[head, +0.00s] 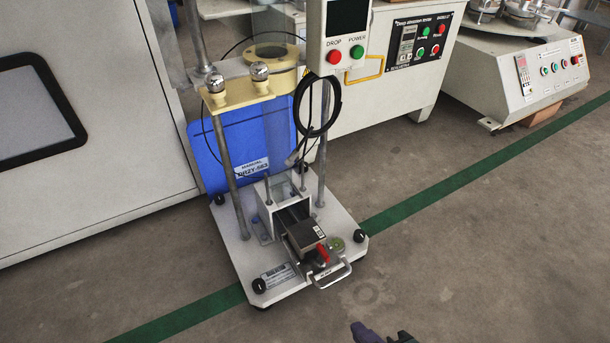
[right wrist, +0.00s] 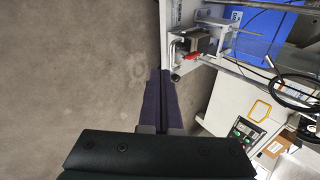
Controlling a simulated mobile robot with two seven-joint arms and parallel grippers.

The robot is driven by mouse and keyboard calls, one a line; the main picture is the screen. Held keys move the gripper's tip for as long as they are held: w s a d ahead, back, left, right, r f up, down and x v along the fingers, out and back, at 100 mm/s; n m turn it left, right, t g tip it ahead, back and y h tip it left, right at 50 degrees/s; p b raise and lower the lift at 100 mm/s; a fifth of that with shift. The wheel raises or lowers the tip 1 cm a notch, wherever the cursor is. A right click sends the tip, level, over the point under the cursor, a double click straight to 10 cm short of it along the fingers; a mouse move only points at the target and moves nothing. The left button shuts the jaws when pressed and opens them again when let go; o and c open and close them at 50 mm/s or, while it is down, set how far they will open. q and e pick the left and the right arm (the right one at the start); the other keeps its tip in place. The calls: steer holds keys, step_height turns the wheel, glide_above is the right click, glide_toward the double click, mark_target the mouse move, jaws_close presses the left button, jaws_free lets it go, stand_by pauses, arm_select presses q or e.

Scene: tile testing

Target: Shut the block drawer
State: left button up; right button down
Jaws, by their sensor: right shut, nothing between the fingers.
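The block drawer (head: 331,275) juts out of the white housing (head: 272,200) at the front of the drop tester, its silver handle (head: 333,282) toward me. A grey metal block (head: 303,238) sits on it with a red clamp lever (head: 322,252) in front. The drawer's handle also shows in the right wrist view (right wrist: 172,50), with the red lever (right wrist: 192,57) beside it. My right gripper (head: 380,331) is at the bottom edge of the head view, in front of and apart from the handle. In the right wrist view its purple fingers (right wrist: 160,75) are together and empty. My left gripper is out of view.
The tester's white base plate (head: 240,262) has black knobs at its corners. Steel posts (head: 228,175) and a hanging black cable (head: 318,125) stand above it. A blue panel (head: 237,150) and white machines are behind. The floor (head: 450,250) in front and right is clear.

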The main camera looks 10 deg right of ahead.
steer(key=w+r+b+x, duration=0.1)
steer(key=b+x, duration=1.1)
steer(key=x, duration=0.1)
steer(key=shift+w+a, duration=0.2)
steer(key=shift+w, duration=0.05)
steer(key=shift+s, duration=0.1)
